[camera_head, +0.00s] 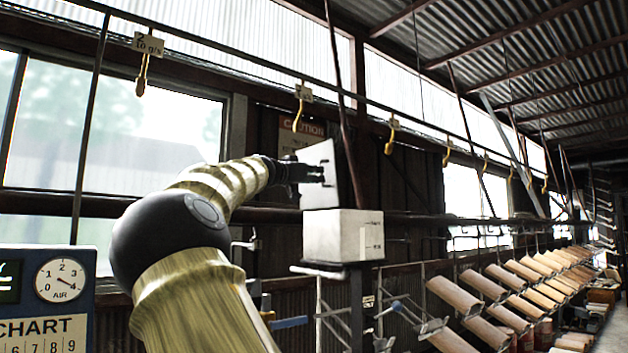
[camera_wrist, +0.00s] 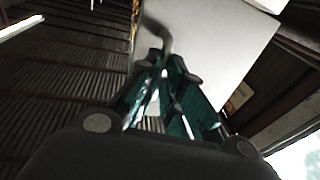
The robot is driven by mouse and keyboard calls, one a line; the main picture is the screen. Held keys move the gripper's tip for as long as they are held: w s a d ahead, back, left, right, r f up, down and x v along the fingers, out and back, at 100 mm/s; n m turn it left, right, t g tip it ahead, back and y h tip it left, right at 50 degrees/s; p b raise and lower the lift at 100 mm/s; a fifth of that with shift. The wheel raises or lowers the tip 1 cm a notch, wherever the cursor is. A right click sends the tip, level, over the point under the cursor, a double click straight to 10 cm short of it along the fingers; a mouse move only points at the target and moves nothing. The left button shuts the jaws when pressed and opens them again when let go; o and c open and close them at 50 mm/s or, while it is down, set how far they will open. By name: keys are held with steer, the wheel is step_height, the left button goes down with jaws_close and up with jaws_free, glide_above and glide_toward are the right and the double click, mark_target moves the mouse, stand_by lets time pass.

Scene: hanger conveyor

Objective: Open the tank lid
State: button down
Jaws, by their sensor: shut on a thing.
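The tank (camera_head: 343,236) is a pale box on a dark post, with small marks on its front. Its lid (camera_head: 318,170) is a light flat panel standing raised and steeply tilted above the box. My gripper (camera_head: 318,174) is at the lid's left face, with its fingers pointing right. In the wrist view, the lid (camera_wrist: 215,45) fills the upper right, and a bent grey handle (camera_wrist: 158,35) runs down between the fingers of my gripper (camera_wrist: 165,75). The fingers are shut on this handle. The inside of the tank is hidden from both views.
An overhead rail carries yellow hooks (camera_head: 299,108) with tags. A dark slanting post (camera_head: 345,120) stands close behind the lid. Racks with several tan rolls (camera_head: 455,297) fill the lower right. A blue panel with an air gauge (camera_head: 62,280) is at lower left.

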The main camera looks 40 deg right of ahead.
steer(key=shift+f, duration=0.1)
stand_by(0.3)
steer(key=c, duration=1.5)
jaws_free()
steer(key=shift+d, duration=0.25)
steer(key=shift+a, duration=0.1)
steer(key=shift+a, duration=0.2)
steer(key=shift+s+a+f, duration=0.15)
steer(key=shift+a, duration=1.05)
steer(key=shift+s+a+f, duration=0.1)
steer(key=shift+a+f, duration=0.05)
steer(key=shift+a, duration=1)
steer(key=shift+s+a+f, duration=0.15)
steer(key=shift+a, duration=1.05)
